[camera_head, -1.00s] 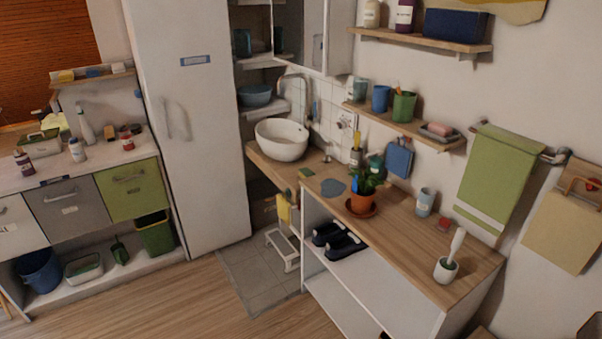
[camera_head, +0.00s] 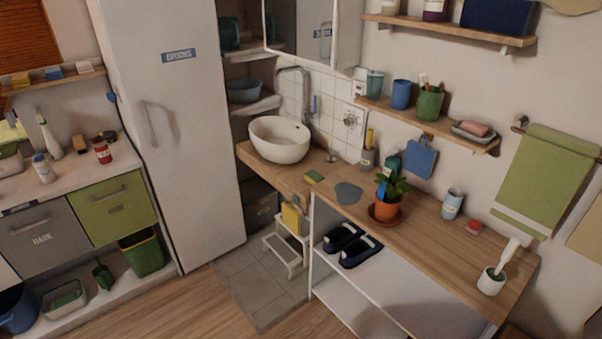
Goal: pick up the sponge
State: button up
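My gripper and arm are not in view.
A potted plant (camera_head: 388,198) stands on the counter farther right, with a cup (camera_head: 452,203) and a brush in a white holder (camera_head: 492,280) beyond. A wall shelf (camera_head: 428,126) hangs above. A white step stool (camera_head: 284,253) stands on the tiles below. Wooden floor is clear in front.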

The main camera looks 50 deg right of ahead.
aim_at(311, 176)
jog(key=u, duration=0.05)
jog(key=i, duration=1)
jog(key=u, duration=0.15)
